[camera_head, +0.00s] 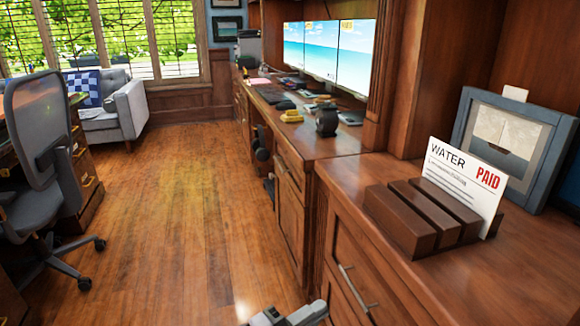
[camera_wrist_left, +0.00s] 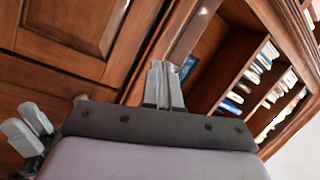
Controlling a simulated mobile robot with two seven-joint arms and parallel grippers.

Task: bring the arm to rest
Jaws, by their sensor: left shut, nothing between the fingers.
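My left gripper (camera_head: 290,316) shows only in part at the bottom edge of the head view, in front of the drawer cabinet and over the floor. In the left wrist view its two grey fingers (camera_wrist_left: 165,84) are together, shut and empty. Wood cabinet panels and a bookcase lie beyond them. Two grey finger-like parts (camera_wrist_left: 27,127) show at the left of the wrist view; I cannot tell whether they are my right gripper. No right gripper can be made out in the head view.
The wood counter (camera_head: 340,185) runs along the right. It bears a brown letter holder (camera_head: 410,232) with a "WATER PAID" letter (camera_head: 460,178), a grey picture frame (camera_head: 512,140) and monitors (camera_head: 330,48). An office chair (camera_head: 40,140) stands left. The wood floor (camera_head: 180,200) between is clear.

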